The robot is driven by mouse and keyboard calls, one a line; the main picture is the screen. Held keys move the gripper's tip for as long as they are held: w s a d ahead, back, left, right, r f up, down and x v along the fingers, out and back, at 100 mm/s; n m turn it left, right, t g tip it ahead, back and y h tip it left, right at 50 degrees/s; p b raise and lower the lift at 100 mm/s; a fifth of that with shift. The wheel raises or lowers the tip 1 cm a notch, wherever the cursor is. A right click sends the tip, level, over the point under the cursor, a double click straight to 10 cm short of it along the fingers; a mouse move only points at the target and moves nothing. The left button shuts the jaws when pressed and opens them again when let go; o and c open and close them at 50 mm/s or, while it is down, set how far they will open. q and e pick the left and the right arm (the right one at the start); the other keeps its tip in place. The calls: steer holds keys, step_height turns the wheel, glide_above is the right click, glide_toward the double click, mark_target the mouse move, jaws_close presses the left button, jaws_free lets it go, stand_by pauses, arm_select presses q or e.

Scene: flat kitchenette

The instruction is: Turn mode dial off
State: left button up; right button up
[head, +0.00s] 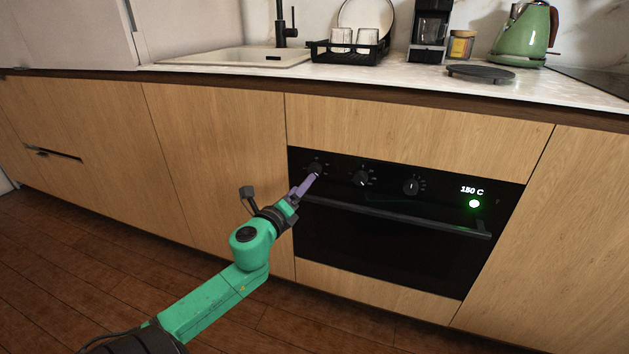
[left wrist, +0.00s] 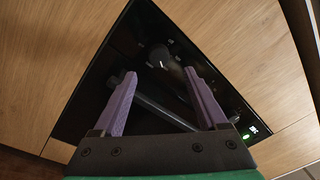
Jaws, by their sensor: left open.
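A black oven front (head: 380,240) is built into the wooden cabinets. Its panel carries three dark dials: a left dial (head: 316,167), a middle dial (head: 361,178) and a right dial (head: 411,187). Their labels are too small to read, so I cannot tell which is the mode dial. My left gripper (head: 314,176) is at the left dial and partly covers it. In the left wrist view the purple fingers (left wrist: 160,76) are apart with nothing held, and a dial (left wrist: 160,58) shows just beyond and between their tips. Contact cannot be told. My right gripper is not in view.
The oven display (head: 472,190) reads 150 C, with a lit green light (head: 474,203) below it. The oven handle (head: 390,215) runs across below the dials. The countertop (head: 380,75) above holds a dish rack (head: 348,50) and a green kettle (head: 525,35).

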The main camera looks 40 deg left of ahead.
mark_target(314, 170)
arm_select(q)
steer(key=x, duration=0.7)
steer(key=shift+b, duration=0.45)
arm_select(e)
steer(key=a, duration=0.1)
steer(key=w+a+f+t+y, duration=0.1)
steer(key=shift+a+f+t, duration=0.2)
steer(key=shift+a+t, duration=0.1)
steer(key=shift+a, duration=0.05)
arm_select(q)
steer(key=shift+c, duration=0.3)
steer(key=shift+f, duration=0.1)
jaws_close()
